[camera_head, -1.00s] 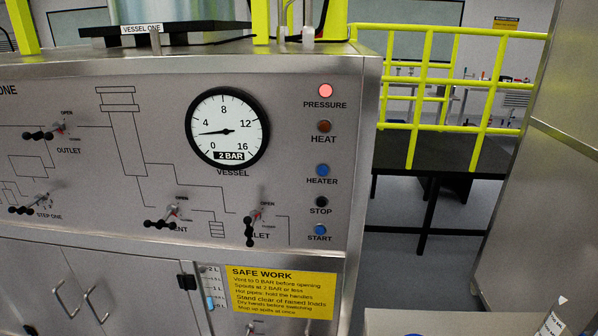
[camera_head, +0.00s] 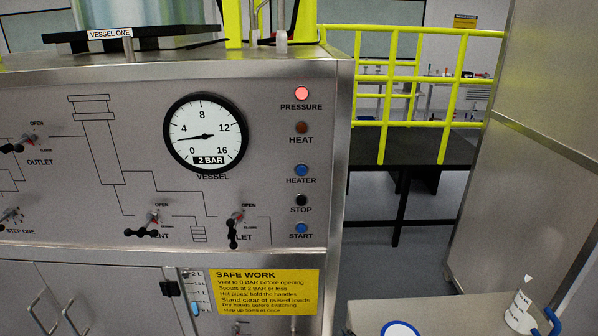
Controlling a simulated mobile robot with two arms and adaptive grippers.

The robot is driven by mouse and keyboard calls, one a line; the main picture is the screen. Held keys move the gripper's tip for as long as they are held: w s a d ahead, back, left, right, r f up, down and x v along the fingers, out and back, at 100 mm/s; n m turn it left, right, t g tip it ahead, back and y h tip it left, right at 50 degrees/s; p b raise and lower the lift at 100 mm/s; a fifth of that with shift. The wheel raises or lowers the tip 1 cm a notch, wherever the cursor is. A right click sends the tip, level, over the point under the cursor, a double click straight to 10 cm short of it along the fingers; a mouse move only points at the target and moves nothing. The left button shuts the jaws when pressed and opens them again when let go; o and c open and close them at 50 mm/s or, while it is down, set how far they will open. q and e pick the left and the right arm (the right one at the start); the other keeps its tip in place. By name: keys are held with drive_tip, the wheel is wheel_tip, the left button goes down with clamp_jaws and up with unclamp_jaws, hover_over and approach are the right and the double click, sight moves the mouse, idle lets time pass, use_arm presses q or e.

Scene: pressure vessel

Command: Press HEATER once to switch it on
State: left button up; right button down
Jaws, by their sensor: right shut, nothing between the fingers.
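The HEATER button (camera_head: 301,170) is a round blue button on the right part of the steel control panel, above its HEATER label. Above it, the HEAT lamp (camera_head: 301,128) is dull brown-red and the PRESSURE lamp (camera_head: 302,93) glows pinkish red. Below it are the black STOP button (camera_head: 301,200) and the blue START button (camera_head: 301,228). The round VESSEL gauge (camera_head: 206,133) left of this column shows 2 BAR in its window. Nothing covers the HEATER button. I see neither of my grippers in the head view.
Valve handles (camera_head: 235,230) stick out from the panel's lower part. A yellow SAFE WORK sign (camera_head: 264,290) is below. At bottom right, a white cylinder (camera_head: 520,310) with printing stands on a pale surface. Yellow railing (camera_head: 385,110) and a tall steel wall (camera_head: 530,150) lie right of the panel.

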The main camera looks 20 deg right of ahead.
drive_tip(key=w+a+r+n+t+y, duration=0.1)
drive_tip(key=w+r+n+t, duration=0.3)
drive_tip(key=r, duration=0.5)
drive_tip(key=w+r+n+t+y, duration=0.15)
drive_tip(key=w+r+t, duration=0.35)
drive_tip(key=r, duration=0.5)
drive_tip(key=w+a+r+n+t+y, duration=0.1)
drive_tip(key=a+r+n+y, duration=0.2)
drive_tip(key=r+n, duration=0.3)
drive_tip(key=w+a+r+n+y, duration=0.2)
drive_tip(key=a+r+n+y, duration=0.1)
drive_tip(key=r+n, duration=0.3)
drive_tip(key=shift+r+t+y, duration=0.4)
drive_tip(key=shift+r+y, duration=0.35)
drive_tip(key=shift+y, duration=0.1)
drive_tip(key=shift+w, duration=0.1)
drive_tip(key=b, duration=0.3)
approach(301, 171)
drive_tip(key=w+a+r, duration=0.3)
drive_tip(key=a+r, duration=0.1)
drive_tip(key=shift+w+d+r, duration=0.2)
drive_tip(key=shift+w+d, duration=0.2)
drive_tip(key=shift+w, duration=0.05)
drive_tip(key=shift+b, duration=0.35)
